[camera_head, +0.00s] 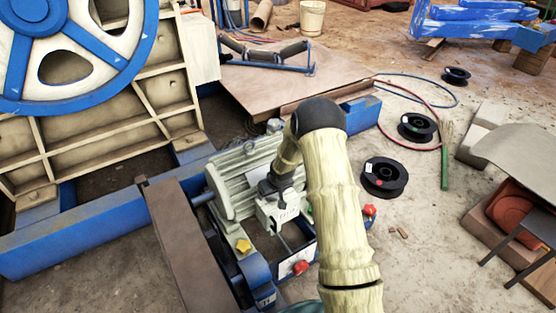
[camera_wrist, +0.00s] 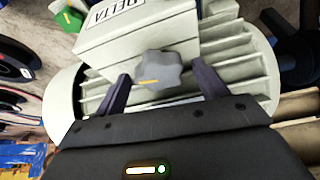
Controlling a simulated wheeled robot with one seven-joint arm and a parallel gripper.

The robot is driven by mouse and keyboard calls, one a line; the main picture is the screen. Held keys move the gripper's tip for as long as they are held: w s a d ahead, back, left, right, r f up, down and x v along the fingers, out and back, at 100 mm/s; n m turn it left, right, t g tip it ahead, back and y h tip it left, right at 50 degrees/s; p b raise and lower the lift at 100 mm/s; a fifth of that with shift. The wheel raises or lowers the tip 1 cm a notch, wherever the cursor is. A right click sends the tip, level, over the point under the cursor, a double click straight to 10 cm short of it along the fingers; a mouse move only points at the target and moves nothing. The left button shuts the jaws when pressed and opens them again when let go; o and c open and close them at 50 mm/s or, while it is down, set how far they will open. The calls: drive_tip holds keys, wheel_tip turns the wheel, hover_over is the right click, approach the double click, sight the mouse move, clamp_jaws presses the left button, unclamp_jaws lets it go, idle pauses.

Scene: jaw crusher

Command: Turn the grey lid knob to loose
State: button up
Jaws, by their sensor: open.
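The grey lid knob (camera_wrist: 160,68) is a lobed star knob with a short yellow mark on its lower left. It sits at the edge of the pale box lid (camera_wrist: 150,22) labelled "DELTA". In the wrist view my gripper (camera_wrist: 162,76) is open, with one dark finger on each side of the knob and visible gaps between. I cannot tell how deep the fingertips reach. In the head view my gripper (camera_head: 279,198) is over the ribbed motor (camera_head: 232,185), and my arm hides part of it; the grey knob is not clearly visible there.
A green knob (camera_wrist: 70,18) sits at the lid's other side. Near the motor are a yellow knob (camera_head: 243,245) and red knobs (camera_head: 300,267). The blue frame (camera_head: 100,225) and blue flywheel (camera_head: 70,50) stand left. Black spools (camera_head: 384,178) and hoses lie on the floor to the right.

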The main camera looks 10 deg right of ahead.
drive_tip(key=shift+a+f+m+h+b, duration=0.1)
drive_tip(key=shift+m+h+b, duration=0.3)
drive_tip(key=shift+m+b, duration=1.15)
drive_tip(key=shift+a+f+m+h+b, duration=0.1)
drive_tip(key=shift+m+h+b, duration=0.45)
drive_tip(key=shift+b, duration=1.8)
drive_tip(key=w+d+p+v, duration=0.1)
drive_tip(key=d+p+v, duration=0.2)
drive_tip(key=p+v, duration=1.5)
drive_tip(key=s+a+r, duration=0.1)
drive_tip(key=s+r, duration=0.4)
drive_tip(key=r, duration=0.8)
drive_tip(key=shift+s+a+g+p, duration=0.2)
drive_tip(key=shift+a+g+p, duration=0.1)
drive_tip(key=shift+p, duration=0.1)
drive_tip(key=s+r+n+g+y, duration=0.15)
drive_tip(key=s+r, duration=0.25)
drive_tip(key=s, duration=1.4)
drive_tip(key=w+p+v, duration=0.3)
drive_tip(key=p+v, duration=1.4)
drive_tip(key=w+a+r+p+v, duration=0.1)
drive_tip(key=w+p+v, duration=0.3)
drive_tip(key=p+v, duration=1.2)
drive_tip(key=shift+d+r+p, duration=0.4)
drive_tip(key=shift+r+p, duration=0.25)
drive_tip(key=shift+r, duration=0.05)
drive_tip(key=shift+n, duration=0.25)
